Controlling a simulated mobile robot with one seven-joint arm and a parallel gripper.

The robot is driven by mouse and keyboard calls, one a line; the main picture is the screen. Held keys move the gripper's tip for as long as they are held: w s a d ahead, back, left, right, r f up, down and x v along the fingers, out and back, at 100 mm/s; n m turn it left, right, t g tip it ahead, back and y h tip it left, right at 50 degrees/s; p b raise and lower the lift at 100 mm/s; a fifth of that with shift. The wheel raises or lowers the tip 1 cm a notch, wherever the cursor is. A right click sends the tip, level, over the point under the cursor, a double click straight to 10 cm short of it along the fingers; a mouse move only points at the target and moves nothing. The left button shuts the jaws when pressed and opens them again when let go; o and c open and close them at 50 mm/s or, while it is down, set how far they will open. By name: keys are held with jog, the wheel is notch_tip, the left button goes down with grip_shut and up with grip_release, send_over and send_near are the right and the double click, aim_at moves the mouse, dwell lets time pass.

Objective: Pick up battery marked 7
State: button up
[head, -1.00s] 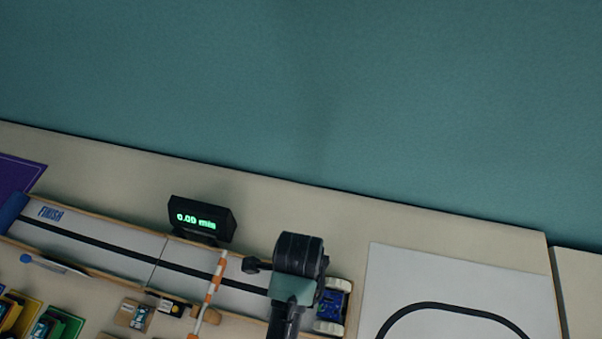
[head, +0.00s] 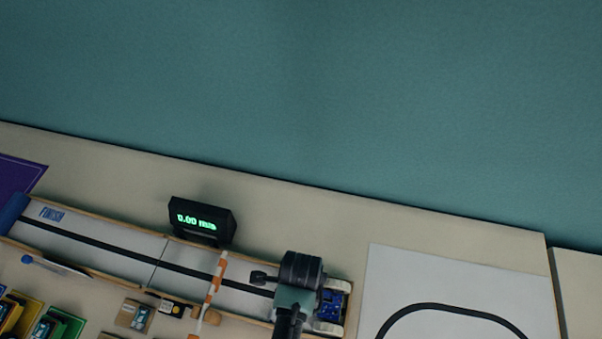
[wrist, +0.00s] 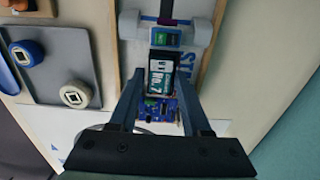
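The battery marked 7 (wrist: 161,80) is a dark block with a pale label reading "No.7". It sits in a small car with a blue circuit board (wrist: 155,108) and white wheels (wrist: 200,31). The car (head: 332,307) shows at the right end of the track in the head view. My gripper (wrist: 160,82) is open, with one finger on each side of the battery and a visible gap beside it. I cannot tell how far the fingertips are above it. In the head view my wrist hides the fingers and the battery.
The track (head: 110,247) has wooden side rails. A striped orange-and-white bar (head: 214,287) crosses it, left of my wrist, and a black display (head: 201,219) stands behind. A grey tray (wrist: 50,82) with blue and white wheels lies beside the car. Coloured trays (head: 66,325) sit front left.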

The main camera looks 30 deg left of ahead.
grip_shut()
